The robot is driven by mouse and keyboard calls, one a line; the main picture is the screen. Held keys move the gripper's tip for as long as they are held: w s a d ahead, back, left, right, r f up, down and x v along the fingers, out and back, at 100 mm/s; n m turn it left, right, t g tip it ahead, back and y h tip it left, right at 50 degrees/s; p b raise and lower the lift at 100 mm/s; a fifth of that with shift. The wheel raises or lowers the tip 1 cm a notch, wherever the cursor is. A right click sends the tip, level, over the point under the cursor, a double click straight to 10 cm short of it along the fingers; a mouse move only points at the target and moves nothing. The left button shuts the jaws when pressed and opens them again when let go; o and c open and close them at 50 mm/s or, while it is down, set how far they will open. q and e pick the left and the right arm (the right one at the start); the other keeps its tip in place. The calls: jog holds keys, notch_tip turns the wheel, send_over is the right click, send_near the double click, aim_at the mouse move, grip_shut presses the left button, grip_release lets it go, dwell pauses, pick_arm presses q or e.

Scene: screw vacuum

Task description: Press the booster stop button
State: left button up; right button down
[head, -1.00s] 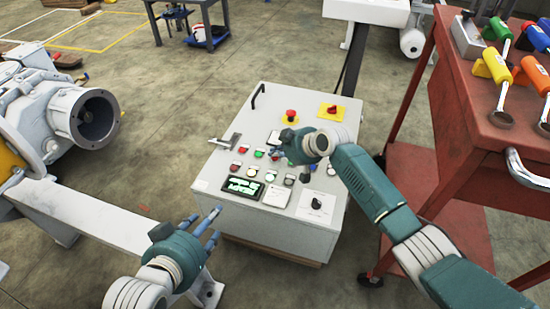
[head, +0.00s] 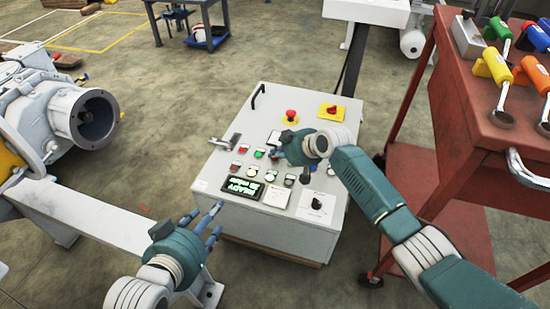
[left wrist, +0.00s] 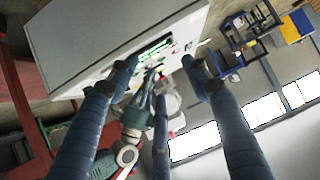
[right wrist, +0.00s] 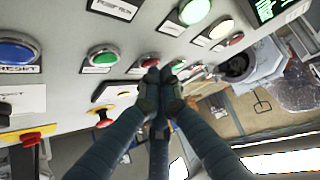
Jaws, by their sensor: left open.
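The grey control box (head: 262,175) stands mid-view. Its sloped top carries rows of small coloured buttons, including a red button (head: 244,148) and a green one (head: 259,154). Labels here are too small to read, so I cannot tell which is the booster stop button. My right gripper (head: 276,156) is over the button rows, its fingers together and empty. In the right wrist view its fingertips (right wrist: 157,75) are close to a red button (right wrist: 151,61), partly hiding it; contact is unclear. My left gripper (head: 214,222) is open and empty, left of the box's front.
The panel has a green-lit display (head: 242,187), a large red mushroom button (head: 291,116) and a black knob (head: 316,204). A blue RESET button (right wrist: 16,51) shows in the right wrist view. A red tool cart (head: 470,150) stands right, a white machine (head: 60,120) left.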

pick_arm(q)
jog(key=shift+w+d+r+t, duration=0.3)
jog(key=shift+w+r+t, duration=0.3)
jog(key=shift+r, duration=0.3)
pick_arm(e)
jog(key=shift+f, duration=0.4)
dwell(0.5)
jog(key=shift+r, duration=0.35)
jog(key=shift+r+p, duration=0.35)
jog(key=shift+p, duration=0.15)
pick_arm(q)
jog(key=s+a+f+g+y, duration=0.1)
jog(key=s+a+f+g, duration=0.2)
jog(key=s+f, duration=0.4)
jog(key=shift+s+g, duration=0.15)
jog(key=shift+g, duration=0.75)
pick_arm(e)
jog(key=shift+r, duration=0.15)
